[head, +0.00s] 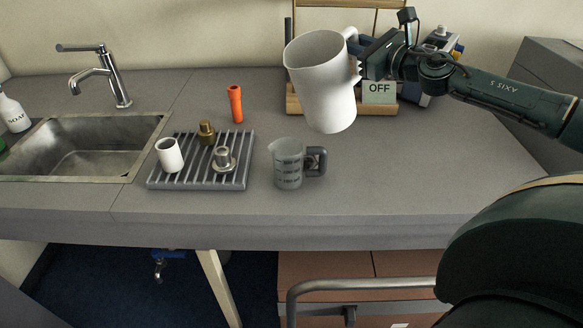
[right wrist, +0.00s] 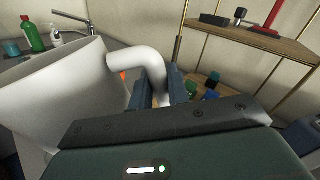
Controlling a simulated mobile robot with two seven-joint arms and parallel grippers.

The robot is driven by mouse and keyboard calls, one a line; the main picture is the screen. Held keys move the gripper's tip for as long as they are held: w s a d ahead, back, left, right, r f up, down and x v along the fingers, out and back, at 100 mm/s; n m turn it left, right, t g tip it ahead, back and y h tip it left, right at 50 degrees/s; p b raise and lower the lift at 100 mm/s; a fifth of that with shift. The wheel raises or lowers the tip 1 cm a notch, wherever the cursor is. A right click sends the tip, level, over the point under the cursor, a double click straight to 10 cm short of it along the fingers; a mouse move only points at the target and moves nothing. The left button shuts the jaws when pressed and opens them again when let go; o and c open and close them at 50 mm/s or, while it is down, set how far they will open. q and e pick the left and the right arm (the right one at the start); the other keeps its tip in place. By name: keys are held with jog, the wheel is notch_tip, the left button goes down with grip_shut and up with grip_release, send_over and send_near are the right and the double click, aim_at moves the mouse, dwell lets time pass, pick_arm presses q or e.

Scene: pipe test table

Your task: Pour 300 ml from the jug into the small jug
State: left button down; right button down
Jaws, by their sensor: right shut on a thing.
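The white jug (head: 322,85) is held in the air above the worktop, tilted a little with its rim toward the upper left. My right gripper (head: 362,55) is shut on its handle (right wrist: 143,62), which also shows between the fingers in the right wrist view. The jug's inside is hidden, so I cannot tell what it holds. The small jug (head: 288,165), clear with dark measuring marks and a grey handle on its right, stands upright on the worktop below and left of the white jug. I cannot make out any liquid in it. My left gripper is out of view.
A ribbed drain rack (head: 152,184) holds a white cup (head: 169,155), a brass fitting (head: 206,133) and a metal fitting (head: 223,160). An orange cylinder (head: 236,104) stands behind it. A sink (head: 60,121) is at left, a wooden shelf with an OFF sign (head: 379,92) behind.

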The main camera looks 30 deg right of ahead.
jog(key=shift+r, duration=0.3)
jog(key=shift+r+n+p, duration=0.4)
jog(key=shift+p, duration=0.25)
dwell(0.5)
jog(key=shift+a+r+n+p, duration=0.2)
jog(key=shift+r+n+p, duration=0.25)
jog(key=shift+n+p, duration=0.3)
